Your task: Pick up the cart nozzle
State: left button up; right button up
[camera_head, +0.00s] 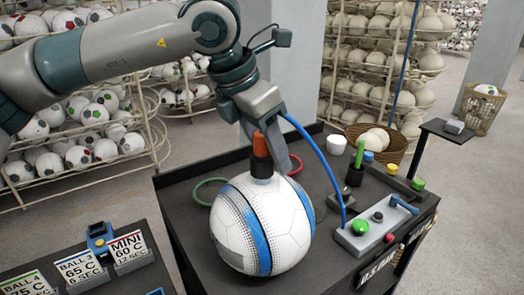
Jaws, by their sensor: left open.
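The cart nozzle appears to be the orange-topped piece with a black base (261,157), upright at the top of a white and blue ball (262,228). A blue hose (325,158) curves from behind my gripper down to the grey control box on the cart; where its upper end joins is hidden. My left gripper (272,150) reaches down from above, open, with a finger right behind and beside the orange piece. I cannot tell whether it touches. My right gripper is out of view.
The dark cart top (185,190) carries a green ring (207,191), a white cup (337,144), a black and green holder (355,172) and a control box (375,228) with buttons. Sign cards (128,248) stand at lower left. Racks of balls (100,105) line the back.

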pick_arm(q)
jog(key=shift+c, duration=0.6)
grip_shut()
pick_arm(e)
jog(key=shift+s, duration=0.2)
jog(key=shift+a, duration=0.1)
pick_arm(q)
jog(key=shift+r, duration=0.1)
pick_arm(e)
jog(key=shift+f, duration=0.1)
